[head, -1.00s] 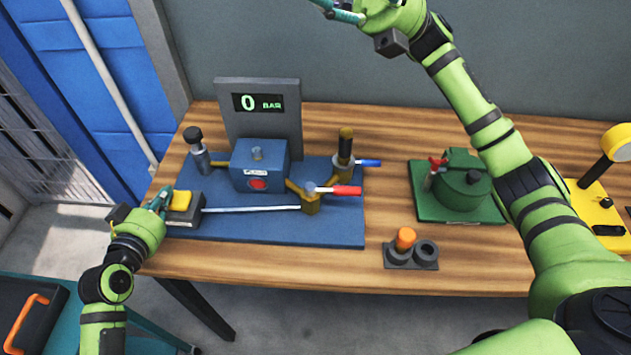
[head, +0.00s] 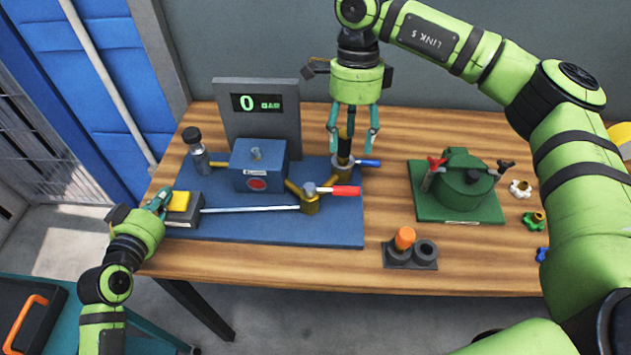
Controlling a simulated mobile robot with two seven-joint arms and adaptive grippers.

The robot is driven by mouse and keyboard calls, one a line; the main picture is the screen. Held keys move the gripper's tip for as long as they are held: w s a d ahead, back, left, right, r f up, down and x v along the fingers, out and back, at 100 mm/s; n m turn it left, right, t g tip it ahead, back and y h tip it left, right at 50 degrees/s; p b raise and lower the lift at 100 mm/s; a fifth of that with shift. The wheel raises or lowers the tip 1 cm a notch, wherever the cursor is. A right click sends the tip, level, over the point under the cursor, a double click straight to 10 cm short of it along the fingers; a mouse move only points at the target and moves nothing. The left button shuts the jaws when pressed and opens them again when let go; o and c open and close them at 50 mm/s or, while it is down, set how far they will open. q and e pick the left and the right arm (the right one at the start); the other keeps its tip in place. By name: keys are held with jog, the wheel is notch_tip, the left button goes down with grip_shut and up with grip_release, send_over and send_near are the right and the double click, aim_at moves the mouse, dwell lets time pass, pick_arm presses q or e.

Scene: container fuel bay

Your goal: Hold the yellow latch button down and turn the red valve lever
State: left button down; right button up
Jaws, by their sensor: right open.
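The yellow latch button (head: 179,201) sits on a dark box at the left end of the blue base plate. My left gripper (head: 161,202) is right beside the button, its teal fingertips at the button's left edge. I cannot tell whether they touch or press it, or how far they are parted. The red valve lever (head: 344,190) points right from a brass valve (head: 309,203) on the plate. My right gripper (head: 353,148) points down with its fingers apart, above and behind the red lever, around or in front of the black-topped post (head: 343,160) with the blue lever (head: 369,163).
A gauge panel (head: 262,124) reading 0 BAR stands behind the blue box (head: 258,166). A thin rod (head: 250,209) runs from the latch box to the brass valve. A green pot (head: 461,183) and a dark holder with an orange plug (head: 404,240) are to the right.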

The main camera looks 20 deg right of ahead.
aim_at(345, 191)
jog(key=f, duration=0.4)
jog(key=s+f, duration=0.1)
jog(key=f, duration=0.3)
jog(key=s+a+f, duration=0.1)
jog(key=f, duration=0.2)
jog(key=shift+s+f, duration=0.1)
jog(key=shift+f, duration=0.3)
grip_shut()
